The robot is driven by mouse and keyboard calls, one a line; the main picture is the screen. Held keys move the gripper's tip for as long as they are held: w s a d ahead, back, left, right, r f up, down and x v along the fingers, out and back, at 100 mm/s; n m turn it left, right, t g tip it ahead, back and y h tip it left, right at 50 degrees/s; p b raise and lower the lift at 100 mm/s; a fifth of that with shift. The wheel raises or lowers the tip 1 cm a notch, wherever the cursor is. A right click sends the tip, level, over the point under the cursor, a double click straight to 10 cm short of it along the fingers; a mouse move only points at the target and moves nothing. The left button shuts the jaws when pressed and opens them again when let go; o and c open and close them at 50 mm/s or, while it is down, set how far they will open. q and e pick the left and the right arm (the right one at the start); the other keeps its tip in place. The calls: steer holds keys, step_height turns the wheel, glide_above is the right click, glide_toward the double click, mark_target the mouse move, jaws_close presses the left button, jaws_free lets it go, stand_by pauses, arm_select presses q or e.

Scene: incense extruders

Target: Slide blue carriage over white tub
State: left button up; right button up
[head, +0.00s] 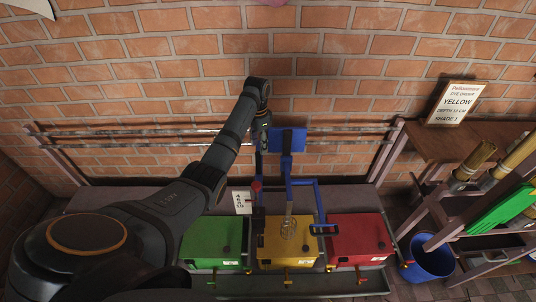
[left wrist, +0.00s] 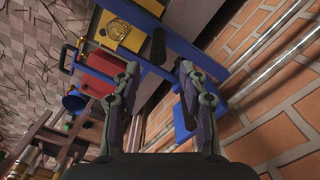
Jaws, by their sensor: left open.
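The blue carriage (head: 288,140) hangs on the rails along the brick wall, and its frame reaches down over the yellow tub (head: 275,240) with a whisk-like tool there. My left gripper (head: 261,135) is at the rails, just left of the carriage's blue panel. In the left wrist view my left gripper (left wrist: 157,68) is open, with the carriage's blue bar (left wrist: 172,38) beyond and between its fingers. I cannot tell whether it touches. No white tub shows; my left arm hides the area left of the green tub (head: 212,240). My right gripper is not in view.
The red tub (head: 360,237) stands right of the yellow one. Metal rails (head: 340,128) run along the wall. A white card (head: 243,202) stands behind the tubs. At right are a shelf with a YELLOW sign (head: 457,102) and a blue bucket (head: 430,262).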

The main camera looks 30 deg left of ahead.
mark_target(258, 163)
arm_select(q)
steer(key=shift+s+f, duration=0.4)
step_height(258, 163, down, 10)
steer(key=shift+r+b, duration=0.25)
steer(key=shift+b, duration=0.15)
jaws_close()
